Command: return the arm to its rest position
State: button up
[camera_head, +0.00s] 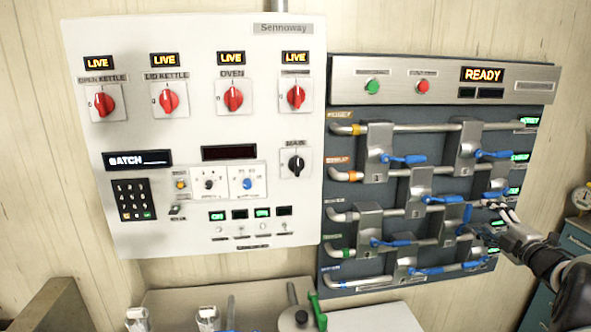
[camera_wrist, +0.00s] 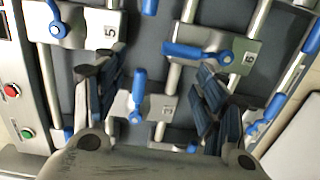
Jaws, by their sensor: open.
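My arm (camera_head: 548,262) reaches in from the right edge of the head view. My gripper (camera_head: 500,210) is at the right side of the grey valve panel (camera_head: 345,101), in front of its pipes. In the wrist view my gripper (camera_wrist: 150,78) is open, its two dark fingers spread apart. A blue valve handle (camera_wrist: 138,92) on a block marked 3 shows between the fingers, and nothing is held. Whether a finger touches the panel cannot be told.
Several blue valve handles (camera_head: 405,159) stick out from the pipes. A white control panel (camera_head: 200,135) with red knobs hangs to the left. A pressure gauge (camera_head: 582,198) stands at the far right. A green-handled object (camera_head: 317,311) is below the panels.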

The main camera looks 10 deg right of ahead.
jog(key=w+a+r+m+g+h, duration=0.2)
jog(key=a+r+m+h, duration=0.3)
jog(key=a+r, duration=0.55)
jog(key=s+a+r+m+g, duration=0.3)
jog(key=s+a+m, duration=0.35)
jog(key=a, duration=0.35)
jog(key=s+a+f+m+g+y, duration=0.1)
jog(key=s+a+f+g+y, duration=0.1)
jog(key=s+a+f, duration=0.3)
jog(key=s+a+f+m+g+y, duration=0.2)
jog(key=s+a+f, duration=0.3)
jog(key=s+a, duration=0.8)
jog(key=s+a+f+m+g+y, duration=0.2)
jog(key=s+a+f+g, duration=0.2)
jog(key=s+a, duration=0.6)
jog(key=s+f, duration=0.1)
jog(key=s, duration=0.6)
jog(key=shift+s+f, duration=0.2)
jog(key=shift+f, duration=0.15)
